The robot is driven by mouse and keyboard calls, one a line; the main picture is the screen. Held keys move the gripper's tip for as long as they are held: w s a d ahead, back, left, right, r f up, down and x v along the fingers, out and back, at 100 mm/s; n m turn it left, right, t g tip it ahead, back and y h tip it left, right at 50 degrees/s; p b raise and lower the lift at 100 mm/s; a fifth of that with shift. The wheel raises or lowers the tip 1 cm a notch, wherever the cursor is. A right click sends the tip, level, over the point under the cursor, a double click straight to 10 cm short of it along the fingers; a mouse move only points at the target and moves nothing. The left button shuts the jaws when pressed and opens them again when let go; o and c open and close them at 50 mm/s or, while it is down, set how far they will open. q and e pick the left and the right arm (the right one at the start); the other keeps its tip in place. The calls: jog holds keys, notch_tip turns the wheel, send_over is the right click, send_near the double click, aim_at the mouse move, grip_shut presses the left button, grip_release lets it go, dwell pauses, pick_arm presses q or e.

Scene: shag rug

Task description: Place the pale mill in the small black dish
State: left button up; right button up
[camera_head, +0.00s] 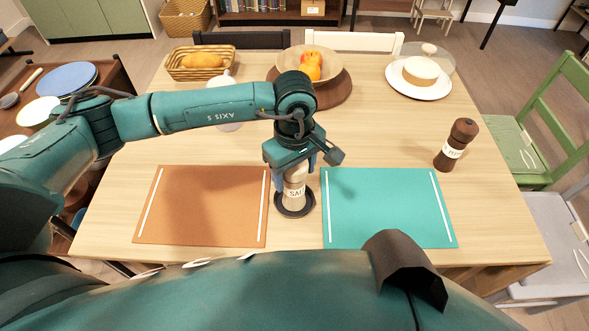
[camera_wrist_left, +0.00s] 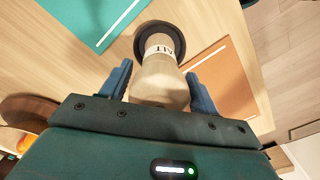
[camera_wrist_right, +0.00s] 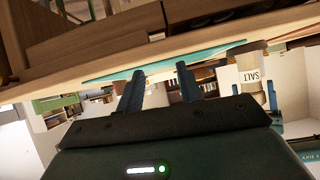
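The pale mill (camera_head: 294,191), with a white SALT band, stands upright in the small black dish (camera_head: 295,211) between the two mats. In the left wrist view the mill (camera_wrist_left: 160,80) is between the fingers and the dish's dark rim (camera_wrist_left: 141,38) shows around its base. My left gripper (camera_head: 294,163) is over the mill from above, its fingers on either side with slim gaps visible, so it looks open. My right gripper (camera_wrist_right: 163,85) is open and empty, low by the table edge. The mill (camera_wrist_right: 249,75) also shows beyond it.
An orange mat (camera_head: 200,205) and a teal mat (camera_head: 388,207) flank the dish. A dark brown mill (camera_head: 456,145) stands at the right. A bread basket (camera_head: 205,62), fruit bowl (camera_head: 290,58) and cake plate (camera_head: 420,92) are at the back.

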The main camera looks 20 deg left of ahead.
pick_arm(q)
jog(key=shift+o, duration=0.9)
pick_arm(e)
jog(key=shift+r, duration=0.1)
pick_arm(q)
jog(key=shift+r, duration=0.5)
notch_tip(320, 180, up, 12)
jog(key=shift+f+b, duration=0.25)
jog(key=shift+b, duration=0.35)
pick_arm(e)
jog(key=shift+a+y, duration=0.2)
jog(key=shift+y, duration=0.1)
jog(key=shift+d+f, duration=0.1)
jog(key=shift+f, duration=0.1)
